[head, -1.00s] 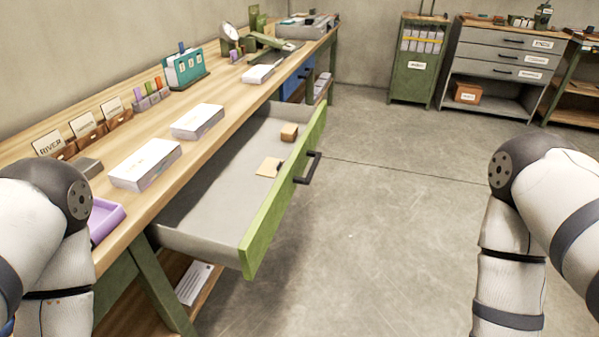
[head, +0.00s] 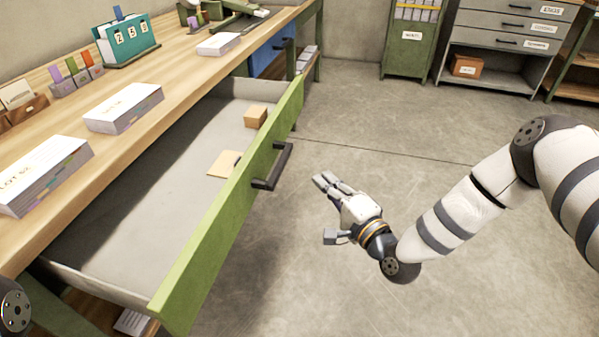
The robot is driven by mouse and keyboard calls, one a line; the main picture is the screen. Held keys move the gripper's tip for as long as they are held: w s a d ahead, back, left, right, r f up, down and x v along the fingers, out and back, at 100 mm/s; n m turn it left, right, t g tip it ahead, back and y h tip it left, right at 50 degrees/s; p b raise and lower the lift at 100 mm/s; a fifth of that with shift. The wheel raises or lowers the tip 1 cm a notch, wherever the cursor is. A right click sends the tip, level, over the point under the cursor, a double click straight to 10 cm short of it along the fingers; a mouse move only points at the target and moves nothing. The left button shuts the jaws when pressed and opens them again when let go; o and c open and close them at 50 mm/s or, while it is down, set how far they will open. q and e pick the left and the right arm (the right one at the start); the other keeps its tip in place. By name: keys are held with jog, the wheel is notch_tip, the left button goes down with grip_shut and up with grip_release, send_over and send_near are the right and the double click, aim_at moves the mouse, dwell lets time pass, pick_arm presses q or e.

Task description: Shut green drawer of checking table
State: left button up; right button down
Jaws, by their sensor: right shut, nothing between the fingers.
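The green drawer (head: 225,222) of the long wooden checking table (head: 165,105) stands pulled far out, its grey inside showing. Its dark bar handle (head: 273,168) is on the front panel. A small brown wooden block (head: 255,116) and a tan card (head: 223,164) lie inside. My right gripper (head: 333,206) is in front of the drawer, right of and slightly below the handle in the picture, apart from it. My left gripper is not in view; only a bit of my left arm shows at the lower left edge.
Stacks of white cards (head: 124,107) and a teal card holder (head: 127,41) stand on the tabletop. A blue drawer (head: 270,58) is farther along the table. A green cabinet (head: 411,52) and grey drawer unit (head: 500,45) stand at the back. The floor (head: 400,150) before the drawer is clear.

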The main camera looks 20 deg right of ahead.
jog(key=w+a, duration=0.4)
jog(key=w, duration=0.1)
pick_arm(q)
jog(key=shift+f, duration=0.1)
pick_arm(e)
jog(key=shift+w, duration=0.1)
